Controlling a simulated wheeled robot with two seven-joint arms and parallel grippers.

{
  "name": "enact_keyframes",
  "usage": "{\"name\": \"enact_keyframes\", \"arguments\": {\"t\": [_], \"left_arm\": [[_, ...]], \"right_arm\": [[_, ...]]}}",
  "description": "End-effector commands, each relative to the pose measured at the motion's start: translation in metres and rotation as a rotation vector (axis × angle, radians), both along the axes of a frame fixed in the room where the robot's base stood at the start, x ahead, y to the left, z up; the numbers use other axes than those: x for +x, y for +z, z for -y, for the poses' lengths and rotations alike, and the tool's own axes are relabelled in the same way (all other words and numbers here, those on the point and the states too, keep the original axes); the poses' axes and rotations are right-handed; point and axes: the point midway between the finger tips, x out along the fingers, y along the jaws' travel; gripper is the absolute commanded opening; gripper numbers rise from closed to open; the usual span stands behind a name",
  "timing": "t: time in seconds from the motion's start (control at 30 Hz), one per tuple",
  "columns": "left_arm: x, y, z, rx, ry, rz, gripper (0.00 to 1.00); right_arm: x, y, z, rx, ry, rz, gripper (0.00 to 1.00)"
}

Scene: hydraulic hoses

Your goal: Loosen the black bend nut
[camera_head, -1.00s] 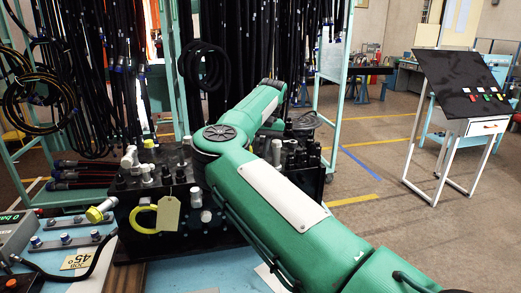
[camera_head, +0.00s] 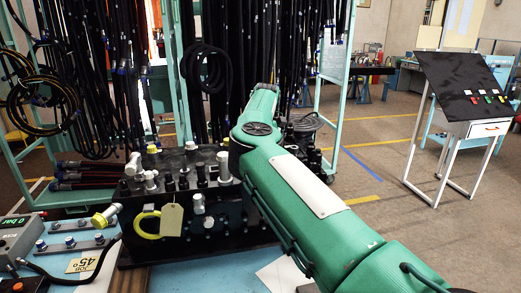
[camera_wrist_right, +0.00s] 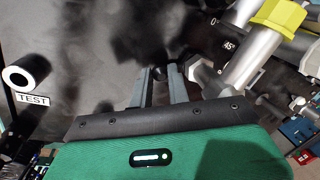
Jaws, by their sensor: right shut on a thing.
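In the right wrist view my right gripper (camera_wrist_right: 160,88) is shut on a small dark part (camera_wrist_right: 160,72), which I take to be the black bend nut. Dark blur around it hides its shape and how far the jaws wrap it. A silver fitting with a yellow nut (camera_wrist_right: 277,16) stands to the right of the jaws, beside markings "0" and "45°". In the head view my green right arm crosses from the lower right to the black fitting block (camera_head: 150,249) and hides its right part; the right gripper is hidden there. My left gripper is not in view.
The block carries several silver and black fittings and a yellow ring with a tag (camera_head: 171,219). A gauge box (camera_head: 20,238) stands left of it, near a card marked 45° (camera_head: 84,265). A hose rack stands behind. In the wrist view, a TEST label (camera_wrist_right: 33,99) sits left.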

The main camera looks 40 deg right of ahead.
Motion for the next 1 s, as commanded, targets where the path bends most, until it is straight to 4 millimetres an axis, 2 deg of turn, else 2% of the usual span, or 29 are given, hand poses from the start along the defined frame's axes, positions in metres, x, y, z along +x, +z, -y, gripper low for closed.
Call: {"name": "enact_keyframes", "arguments": {"t": [0.3,0.83,0.87,0.93,1.0], "left_arm": [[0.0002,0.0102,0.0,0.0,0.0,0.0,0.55],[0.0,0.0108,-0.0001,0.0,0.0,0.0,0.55],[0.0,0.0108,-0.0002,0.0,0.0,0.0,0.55],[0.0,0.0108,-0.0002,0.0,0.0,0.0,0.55],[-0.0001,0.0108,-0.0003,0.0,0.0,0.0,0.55]], "right_arm": [[0.0071,0.001,0.0006,-0.001,0.121,0.0,0.0],[0.0083,0.0,0.0005,-0.001,0.144,0.001,0.0],[0.0083,0.0001,0.0005,-0.001,0.144,0.001,0.23],[0.0083,0.0001,0.0004,-0.001,0.143,0.0,0.37],[0.0083,0.0001,0.0004,-0.001,0.143,0.0,0.39]]}}
